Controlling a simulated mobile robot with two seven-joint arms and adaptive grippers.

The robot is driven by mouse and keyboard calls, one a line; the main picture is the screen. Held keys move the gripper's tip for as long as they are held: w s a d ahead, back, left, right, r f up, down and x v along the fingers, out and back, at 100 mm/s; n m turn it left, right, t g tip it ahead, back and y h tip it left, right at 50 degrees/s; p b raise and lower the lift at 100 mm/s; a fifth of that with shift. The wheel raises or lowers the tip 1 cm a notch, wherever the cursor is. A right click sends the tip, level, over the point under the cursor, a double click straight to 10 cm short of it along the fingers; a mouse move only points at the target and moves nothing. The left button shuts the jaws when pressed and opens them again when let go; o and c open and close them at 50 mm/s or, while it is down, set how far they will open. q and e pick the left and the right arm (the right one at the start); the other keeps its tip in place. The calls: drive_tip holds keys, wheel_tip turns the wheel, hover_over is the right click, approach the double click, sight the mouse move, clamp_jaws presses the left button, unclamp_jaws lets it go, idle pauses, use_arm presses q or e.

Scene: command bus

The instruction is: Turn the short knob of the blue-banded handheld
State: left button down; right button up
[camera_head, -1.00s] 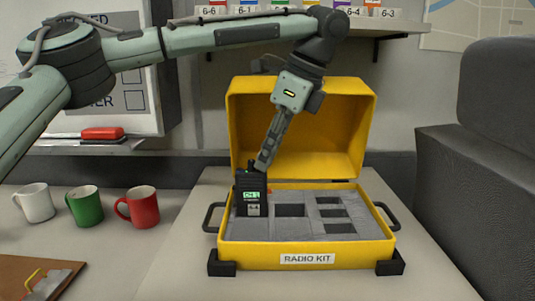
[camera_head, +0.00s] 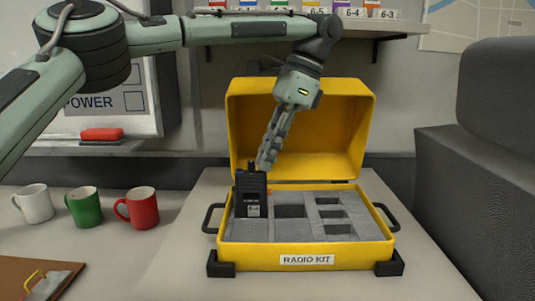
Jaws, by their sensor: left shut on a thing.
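A black handheld radio (camera_head: 251,193) stands upright in the left slot of the yellow radio kit case (camera_head: 308,250). A short antenna or knob stub shows at its top left. Its screen is dark, and a small white label sits below. My right gripper is not in view.
The case lid is open behind the radio. Other foam slots in the case look empty. White (camera_head: 35,203), green (camera_head: 84,207) and red (camera_head: 137,208) mugs stand to the left. A clipboard (camera_head: 45,283) lies front left. A grey seat (camera_head: 480,170) stands at right.

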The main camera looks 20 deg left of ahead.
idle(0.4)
use_arm(q)
drive_tip(key=c, duration=1.6)
unclamp_jaws()
drive_tip(key=shift+o, duration=0.2)
drive_tip(key=v, duration=0.7)
drive_tip(key=shift+r, duration=0.25)
drive_tip(key=shift+w+d, duration=0.1)
